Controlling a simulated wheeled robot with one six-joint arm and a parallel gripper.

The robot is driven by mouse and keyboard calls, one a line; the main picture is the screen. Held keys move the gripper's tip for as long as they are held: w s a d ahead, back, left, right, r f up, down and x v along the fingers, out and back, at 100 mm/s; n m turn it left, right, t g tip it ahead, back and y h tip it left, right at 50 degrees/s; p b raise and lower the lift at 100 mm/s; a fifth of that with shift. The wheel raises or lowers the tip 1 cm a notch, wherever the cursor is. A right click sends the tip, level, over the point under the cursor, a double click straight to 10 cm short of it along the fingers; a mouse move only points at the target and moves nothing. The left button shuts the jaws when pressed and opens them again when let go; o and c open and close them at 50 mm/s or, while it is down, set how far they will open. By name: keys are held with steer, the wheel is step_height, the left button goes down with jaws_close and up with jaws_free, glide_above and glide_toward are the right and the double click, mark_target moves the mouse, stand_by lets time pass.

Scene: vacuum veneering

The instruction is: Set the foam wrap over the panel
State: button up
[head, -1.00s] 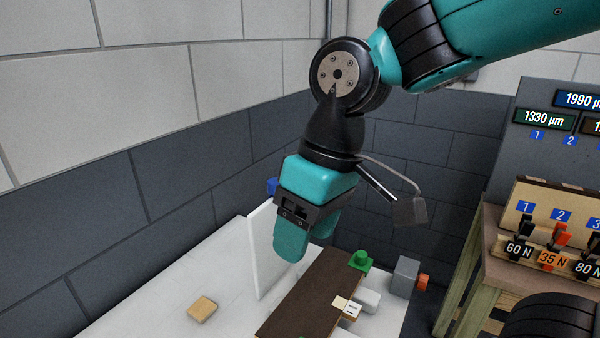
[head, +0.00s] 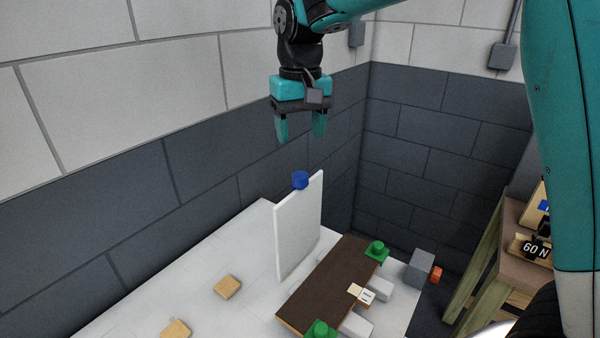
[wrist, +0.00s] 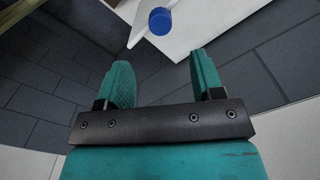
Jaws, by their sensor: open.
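The foam wrap (head: 299,236) looks like a thin white sheet standing upright on the white table, with a blue knob (head: 300,180) on its top edge. The blue knob also shows in the wrist view (wrist: 160,21), ahead of and between the fingertips. The dark brown panel (head: 328,284) lies flat to the right of the sheet, with green knobs (head: 377,250) at its ends. My gripper (head: 301,138) is open and empty, above the blue knob and apart from it. It also shows open in the wrist view (wrist: 163,75).
Two small wooden blocks (head: 228,287) lie on the white table (head: 190,290) left of the sheet. A grey box with an orange part (head: 421,268) sits at the right. A wooden stand (head: 485,250) is further right. A block wall rises close behind the table.

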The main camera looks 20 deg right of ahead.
mark_target(300, 174)
step_height(300, 174, down, 10)
steer(key=shift+f+p, duration=0.1)
steer(key=shift+p, duration=0.65)
steer(key=shift+c, duration=0.2)
steer(key=c, duration=1.1)
